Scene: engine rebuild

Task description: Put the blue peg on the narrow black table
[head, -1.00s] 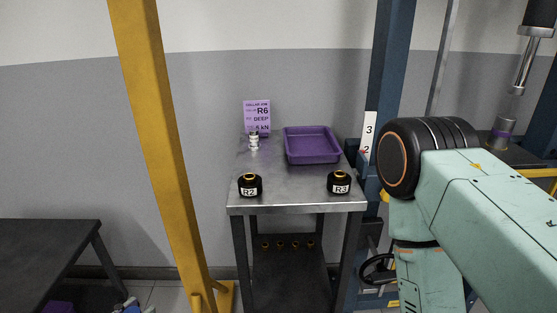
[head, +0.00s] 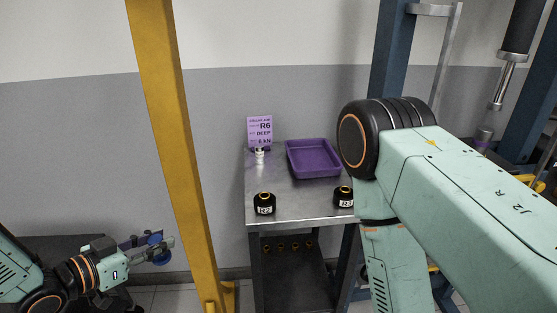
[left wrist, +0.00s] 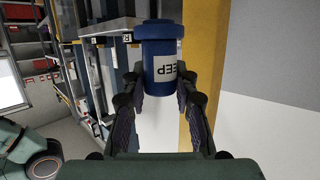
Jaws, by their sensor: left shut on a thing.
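My left gripper (head: 160,247) is at the lower left of the head view, in front of the yellow post. It is shut on the blue peg (head: 155,237), which is partly hidden by the fingers there. In the left wrist view the blue peg (left wrist: 162,35) stands between the fingers of the left gripper (left wrist: 163,92), with a white label and a wider blue top. A black table (head: 62,240) is at the lower left, mostly hidden behind my left arm. My right gripper is not in view.
A yellow post (head: 170,150) stands between the black table and a grey metal table (head: 300,210). The metal table holds a purple tray (head: 313,174), a purple sign (head: 260,131) and black pots labelled R2 (head: 264,204) and R3 (head: 344,197). My right arm covers the right side.

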